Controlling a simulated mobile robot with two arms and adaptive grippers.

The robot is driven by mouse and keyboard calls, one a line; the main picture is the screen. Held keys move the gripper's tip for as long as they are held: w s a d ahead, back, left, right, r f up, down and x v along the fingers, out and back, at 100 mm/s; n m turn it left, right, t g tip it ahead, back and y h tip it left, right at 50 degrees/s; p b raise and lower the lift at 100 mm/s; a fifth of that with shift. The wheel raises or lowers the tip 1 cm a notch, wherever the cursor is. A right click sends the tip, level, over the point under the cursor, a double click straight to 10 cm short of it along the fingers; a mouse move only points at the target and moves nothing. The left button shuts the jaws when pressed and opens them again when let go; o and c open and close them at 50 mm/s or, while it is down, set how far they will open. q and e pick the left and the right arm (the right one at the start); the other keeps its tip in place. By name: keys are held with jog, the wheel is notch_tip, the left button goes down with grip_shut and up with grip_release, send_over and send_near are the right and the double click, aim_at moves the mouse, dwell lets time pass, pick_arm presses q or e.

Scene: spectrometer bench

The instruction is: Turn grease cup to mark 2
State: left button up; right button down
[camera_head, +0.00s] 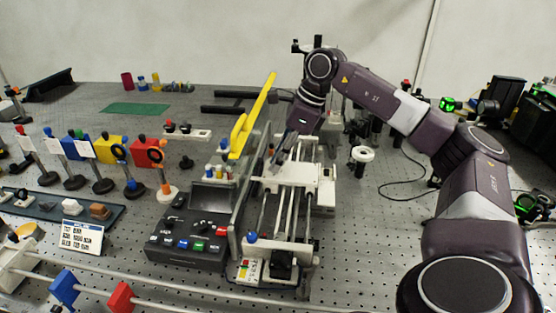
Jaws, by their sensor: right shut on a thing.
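My right arm reaches in from the right, over the white stage with long rails (263,213). My right gripper (281,149) points down and left at the upper end of the rails. It is shut on a small part there, which I take to be the grease cup. The fingers and their dark surroundings hide most of the cup. Its marks and pointer are too small to read. My left gripper is not in view.
A yellow angled piece (251,118) stands close left of the gripper. A dark control box (188,238) with coloured buttons sits left of the stage. A white round-topped post (362,155) stands to the right. Several filter stands fill the left side.

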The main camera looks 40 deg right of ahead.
jog(key=m+h, duration=0.1)
jog(key=m, duration=0.2)
jog(key=m+t+h, duration=0.1)
jog(key=m, duration=0.2)
jog(key=shift+a+m, duration=0.2)
jog(key=shift+m, duration=0.1)
jog(key=m+h, duration=0.2)
jog(key=m, duration=0.3)
jog(key=shift+a+p, duration=0.15)
jog(key=shift+p, duration=0.15)
jog(key=shift+h, duration=0.3)
jog(key=c, duration=1.9)
grip_release()
jog(key=v, duration=1.2)
